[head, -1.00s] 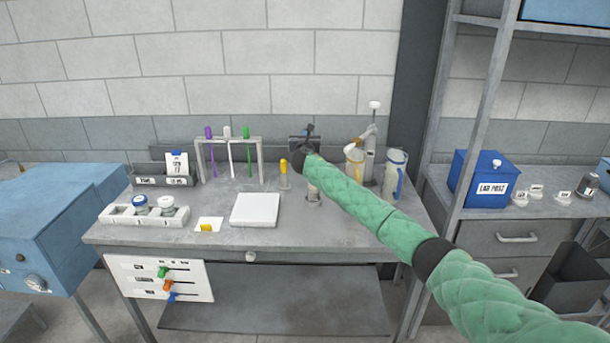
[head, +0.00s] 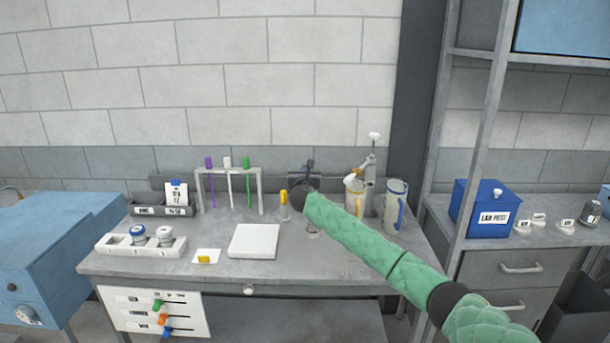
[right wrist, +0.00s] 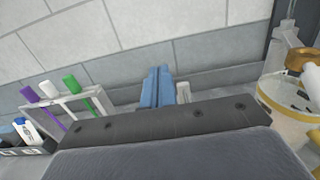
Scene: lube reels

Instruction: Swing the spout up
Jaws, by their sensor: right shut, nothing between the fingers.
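The spout, apparently the brass and white piece (head: 357,178), is on a dispenser with a white-knobbed post (head: 373,150), at the back right of the bench. It sits just above a yellowish-rimmed jug (head: 354,197). In the right wrist view the brass and white piece (right wrist: 302,60) is at the right edge, partly cut off, above the jug (right wrist: 285,100). My right gripper (head: 309,165) is at the back of the bench, left of the spout and apart from it. Its blue fingers (right wrist: 160,85) are shut and empty. My left gripper is not in view.
A clear jug with a blue handle (head: 396,205) stands right of the dispenser. A tube rack (head: 258,190) and a yellow-capped bottle (head: 283,206) stand to the left. A white plate (head: 254,241) lies in front. A shelf post (head: 476,150) rises at the right.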

